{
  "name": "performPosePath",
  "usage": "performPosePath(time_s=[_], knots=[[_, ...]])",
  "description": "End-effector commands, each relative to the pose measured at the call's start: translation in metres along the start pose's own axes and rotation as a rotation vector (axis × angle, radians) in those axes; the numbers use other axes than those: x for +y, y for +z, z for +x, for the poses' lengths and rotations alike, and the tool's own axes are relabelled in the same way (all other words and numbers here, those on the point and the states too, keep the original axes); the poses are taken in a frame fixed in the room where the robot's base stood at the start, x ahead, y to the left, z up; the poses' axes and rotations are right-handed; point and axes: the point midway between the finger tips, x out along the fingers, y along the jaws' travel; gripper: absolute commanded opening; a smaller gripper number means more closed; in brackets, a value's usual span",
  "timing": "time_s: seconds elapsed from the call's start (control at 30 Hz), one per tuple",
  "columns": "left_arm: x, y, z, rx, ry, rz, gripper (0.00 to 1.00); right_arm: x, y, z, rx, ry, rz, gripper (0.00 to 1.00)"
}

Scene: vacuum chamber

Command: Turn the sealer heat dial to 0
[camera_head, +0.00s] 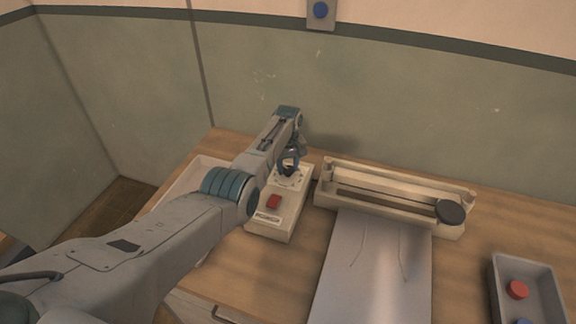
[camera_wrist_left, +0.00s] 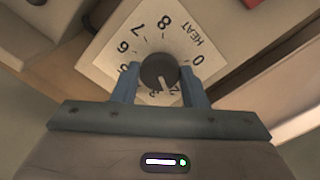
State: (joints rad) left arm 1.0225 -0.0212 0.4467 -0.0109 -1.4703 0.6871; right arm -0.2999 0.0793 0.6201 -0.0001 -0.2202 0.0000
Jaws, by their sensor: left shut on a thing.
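The heat dial (camera_wrist_left: 158,68) is a dark round knob on a white numbered plate (camera_wrist_left: 110,45) in the left wrist view. Its white pointer line points down in the picture, near the partly hidden low numbers around 2, away from the 0 at the right. My left gripper (camera_wrist_left: 158,82) has its two blue fingers on either side of the knob, shut on it. In the head view the dial (camera_head: 288,170) sits at the far end of the cream control box (camera_head: 291,218), with my left gripper (camera_head: 290,160) over it. My right gripper is not in view.
A red switch (camera_head: 273,202) is on the box's near part. The long sealer bar (camera_head: 390,208) with a dark round knob (camera_head: 450,212) lies to the right, behind a grey sheet (camera_head: 370,270). A tray (camera_head: 505,262) with red and blue pieces stands at the right.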

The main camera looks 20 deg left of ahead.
Motion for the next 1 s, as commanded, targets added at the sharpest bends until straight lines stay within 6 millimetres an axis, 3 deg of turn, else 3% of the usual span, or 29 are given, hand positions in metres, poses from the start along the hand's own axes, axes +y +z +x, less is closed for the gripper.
performPosePath(time_s=[1.0], knots=[[0.0006, -0.0022, -0.0033, 0.004, 0.005, -0.955, 0.17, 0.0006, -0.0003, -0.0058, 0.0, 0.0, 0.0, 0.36]])
